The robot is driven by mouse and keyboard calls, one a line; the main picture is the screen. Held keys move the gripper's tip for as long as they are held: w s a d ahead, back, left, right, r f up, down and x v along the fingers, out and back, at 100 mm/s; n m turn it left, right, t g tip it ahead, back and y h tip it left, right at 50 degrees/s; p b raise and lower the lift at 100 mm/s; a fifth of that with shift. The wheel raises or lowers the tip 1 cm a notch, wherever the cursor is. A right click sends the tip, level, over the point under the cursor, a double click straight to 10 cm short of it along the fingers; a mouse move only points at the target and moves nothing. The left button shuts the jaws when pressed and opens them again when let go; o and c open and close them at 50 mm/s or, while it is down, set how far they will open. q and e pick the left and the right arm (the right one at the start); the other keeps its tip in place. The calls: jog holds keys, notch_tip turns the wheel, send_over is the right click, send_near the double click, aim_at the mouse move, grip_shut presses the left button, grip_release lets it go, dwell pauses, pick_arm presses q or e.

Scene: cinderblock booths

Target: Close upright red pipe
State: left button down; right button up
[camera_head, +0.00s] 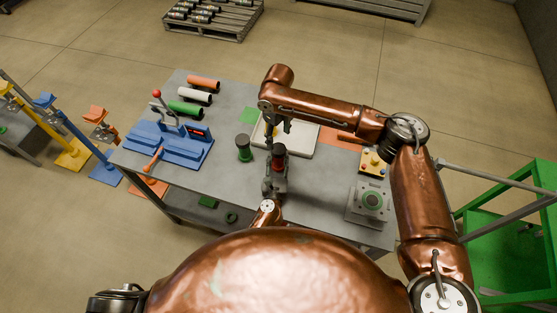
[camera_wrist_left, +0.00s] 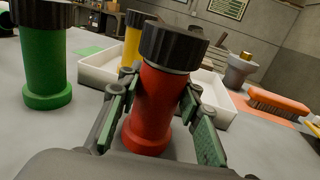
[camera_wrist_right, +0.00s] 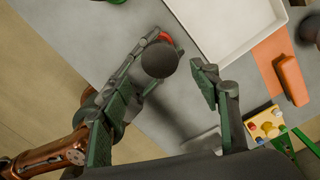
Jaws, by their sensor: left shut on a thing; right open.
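The red pipe (camera_wrist_left: 158,100) stands upright, slightly tilted in the left wrist view, with a black cap (camera_wrist_left: 174,45) on its top end. It also shows in the head view (camera_head: 278,164). My left gripper (camera_wrist_left: 160,105) is shut around the red body below the cap. My right gripper (camera_wrist_right: 178,58) is open above the pipe. In the right wrist view, the dark round cap (camera_wrist_right: 159,60) lies between its fingers, closer to the left finger. I cannot tell whether that finger touches it. The cap's thread is hidden.
A green pipe with a black cap (camera_head: 244,152) stands left of the red one. A white tray (camera_head: 304,139) and a yellow pipe (camera_wrist_left: 132,40) are behind. A blue fixture (camera_head: 170,146) is at left; a button box (camera_head: 373,163) and grey device (camera_head: 370,202) are at right.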

aim_at(278, 148)
jog(key=shift+f, duration=4)
jog(key=shift+c, duration=0.6)
